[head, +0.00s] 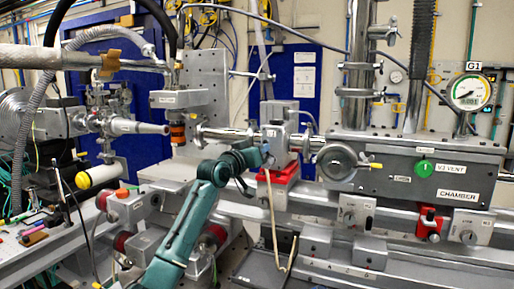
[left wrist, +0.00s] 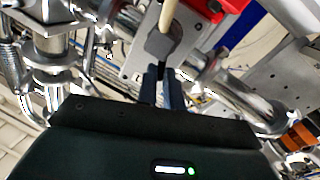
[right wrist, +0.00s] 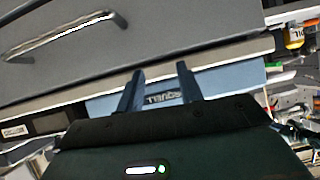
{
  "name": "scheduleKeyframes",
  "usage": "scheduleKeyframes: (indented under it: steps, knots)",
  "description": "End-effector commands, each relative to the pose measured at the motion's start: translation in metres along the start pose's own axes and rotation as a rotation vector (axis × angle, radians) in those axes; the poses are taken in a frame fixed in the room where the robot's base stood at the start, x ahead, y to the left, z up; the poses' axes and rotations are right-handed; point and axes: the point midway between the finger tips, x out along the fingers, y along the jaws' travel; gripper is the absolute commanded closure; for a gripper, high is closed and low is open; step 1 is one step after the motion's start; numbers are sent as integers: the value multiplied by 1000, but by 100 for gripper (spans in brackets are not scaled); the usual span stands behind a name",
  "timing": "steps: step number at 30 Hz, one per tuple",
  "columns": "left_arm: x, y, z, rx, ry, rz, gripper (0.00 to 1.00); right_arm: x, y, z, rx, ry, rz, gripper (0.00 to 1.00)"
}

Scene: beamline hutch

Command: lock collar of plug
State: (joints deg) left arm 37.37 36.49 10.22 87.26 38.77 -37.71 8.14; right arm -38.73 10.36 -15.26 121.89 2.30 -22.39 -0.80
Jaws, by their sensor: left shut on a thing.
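In the left wrist view a grey plug with its collar (left wrist: 162,44) sits against a light metal plate, with a beige cable (left wrist: 172,14) running from it. My left gripper (left wrist: 161,72) is shut on the plug at its collar. In the head view my left gripper (head: 264,156) is at the front of the small grey box on the beam pipe, and it mostly hides the plug. The beige cable (head: 274,222) hangs below it and hooks up at its end. I cannot tell the collar's turn. My right gripper (right wrist: 160,88) is open and empty, seen only in the right wrist view.
A red block (head: 281,173) lies just below the left gripper. The chamber (head: 400,185), with a green vent knob (head: 424,167), stands to the right. A gauge (head: 467,92) is above it. A drawer handle (right wrist: 65,36) shows in the right wrist view.

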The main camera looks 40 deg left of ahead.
Motion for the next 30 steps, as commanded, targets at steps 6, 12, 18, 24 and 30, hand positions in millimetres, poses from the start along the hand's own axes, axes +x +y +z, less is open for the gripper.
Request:
scheduleKeyframes:
  steps: [6,12,18,24,30]
  knots:
    - [2,7,-2,152,-34,-1,100,-6,1,-6,-24,-16,1,64]
    - [2,11,-1,238,-53,0,100,-7,7,-5,-19,-32,18,64]
    - [2,12,0,279,-60,0,100,-6,8,-4,-2,-38,28,64]
    - [3,13,1,290,-62,0,100,-6,8,-3,1,-41,29,64]
    - [3,13,1,289,-61,0,100,-6,8,-3,0,-40,28,64]
